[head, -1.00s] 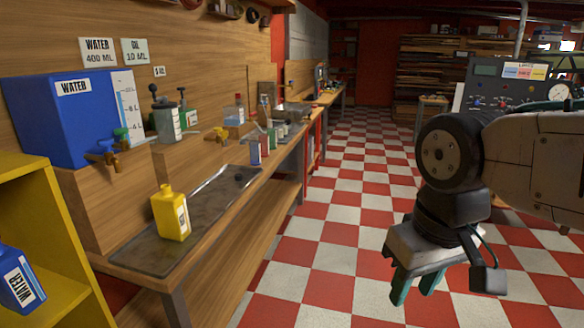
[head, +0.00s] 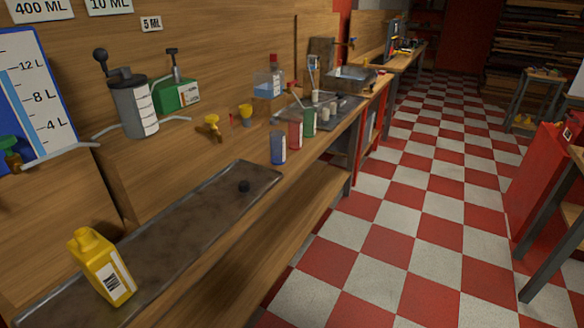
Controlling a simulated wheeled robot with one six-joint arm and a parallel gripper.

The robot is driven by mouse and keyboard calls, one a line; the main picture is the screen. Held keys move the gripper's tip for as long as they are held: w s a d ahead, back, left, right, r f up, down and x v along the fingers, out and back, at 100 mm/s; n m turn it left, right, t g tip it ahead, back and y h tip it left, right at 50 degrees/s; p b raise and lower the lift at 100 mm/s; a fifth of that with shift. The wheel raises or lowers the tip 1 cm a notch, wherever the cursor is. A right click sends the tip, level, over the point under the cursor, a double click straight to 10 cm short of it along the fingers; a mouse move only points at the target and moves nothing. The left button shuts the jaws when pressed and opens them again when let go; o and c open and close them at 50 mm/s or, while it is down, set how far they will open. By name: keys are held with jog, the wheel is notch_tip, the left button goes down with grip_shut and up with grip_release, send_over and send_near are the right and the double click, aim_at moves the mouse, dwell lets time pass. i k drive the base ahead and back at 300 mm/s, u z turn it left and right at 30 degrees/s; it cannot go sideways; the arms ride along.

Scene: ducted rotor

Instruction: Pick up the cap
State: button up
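A small dark round piece (head: 244,186) lies on the far end of the long metal tray (head: 190,228) on the wooden bench. It looks like a cap, but it is too small to be sure. A yellow bottle (head: 103,270) with a white barcode label stands at the near end of the tray. Its top is yellow, and I cannot tell whether that is a separate cap. My gripper is out of view.
Blue (head: 278,147), red (head: 295,132) and green (head: 309,120) containers stand along the bench beyond the tray. A grey pump canister (head: 136,107) and a green box (head: 178,95) are at the back wall. The checkered floor (head: 400,220) is open to the right.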

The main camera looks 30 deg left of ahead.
aim_at(243, 187)
jog(key=u, duration=0.2)
jog(key=i, duration=1.3)
jog(key=u, duration=1.1)
jog(key=i, duration=0.8)
jog(key=u, duration=0.6)
